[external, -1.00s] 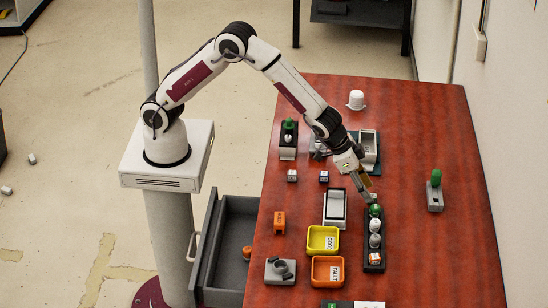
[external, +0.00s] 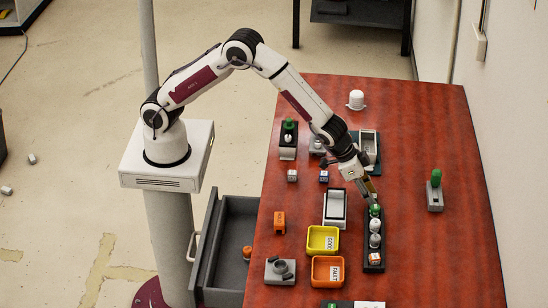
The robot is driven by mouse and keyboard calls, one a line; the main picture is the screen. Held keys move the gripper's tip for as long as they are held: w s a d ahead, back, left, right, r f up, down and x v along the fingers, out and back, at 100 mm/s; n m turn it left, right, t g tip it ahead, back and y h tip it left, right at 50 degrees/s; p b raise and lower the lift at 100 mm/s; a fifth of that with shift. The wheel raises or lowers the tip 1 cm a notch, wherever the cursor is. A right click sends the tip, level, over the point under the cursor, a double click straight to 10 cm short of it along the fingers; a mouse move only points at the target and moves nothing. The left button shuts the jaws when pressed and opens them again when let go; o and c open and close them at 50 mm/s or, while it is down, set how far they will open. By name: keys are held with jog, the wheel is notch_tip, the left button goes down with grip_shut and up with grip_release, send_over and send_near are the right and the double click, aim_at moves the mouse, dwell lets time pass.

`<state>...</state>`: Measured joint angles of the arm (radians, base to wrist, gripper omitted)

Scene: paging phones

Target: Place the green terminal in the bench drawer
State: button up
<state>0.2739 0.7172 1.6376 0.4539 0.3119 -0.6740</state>
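A small green-topped piece (external: 376,210) sits at the far end of a narrow black rack (external: 374,267), in line with several white pieces. Another green piece (external: 289,125) stands in a dark holder at the back left, and a third (external: 436,178) stands upright on a grey block at the right. I cannot tell which is the terminal. My gripper (external: 373,197) points down just above the far end of the rack, close to the green-topped piece. Its fingers are too small to tell whether they are open or touching it. The bench drawer (external: 210,245) is pulled open at the left, with a small orange piece (external: 247,252) inside.
A yellow tray (external: 322,239) and an orange tray (external: 327,270) stand left of the rack. A grey device (external: 335,208), an orange block (external: 279,222) and a grey fixture (external: 280,270) are nearby. The table's right side is mostly clear.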

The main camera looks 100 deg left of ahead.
jog(key=c, duration=0.6)
jog(key=shift+r, duration=0.15)
jog(key=shift+r, duration=4.9)
